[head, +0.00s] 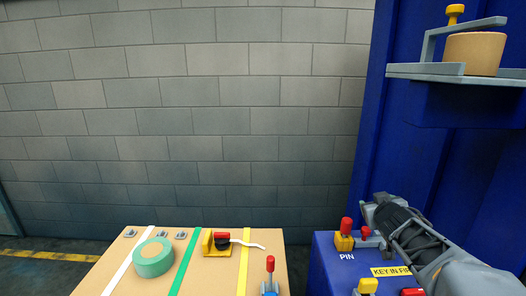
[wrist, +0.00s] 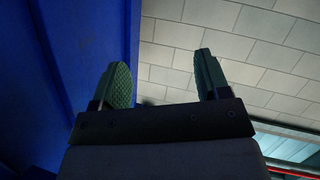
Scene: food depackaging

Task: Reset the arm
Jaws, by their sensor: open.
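My arm reaches in from the lower right of the head view. My gripper (head: 374,212) is at its end, at the blue machine's edge, close to the red-topped levers. In the wrist view my gripper (wrist: 164,74) has its two dark fingers spread wide apart, with nothing between them. Behind the fingers are the grey block wall (wrist: 235,45) and a blue panel (wrist: 75,70). In the head view I cannot tell whether the gripper touches the levers.
The blue machine (head: 333,275) carries a red-knobbed lever (head: 346,228) and a PIN label (head: 346,257). A shelf (head: 430,70) holds a tan round block (head: 475,52) under a clamp. A wooden table (head: 210,275) bears green tape (head: 153,257) and a yellow fixture (head: 208,243).

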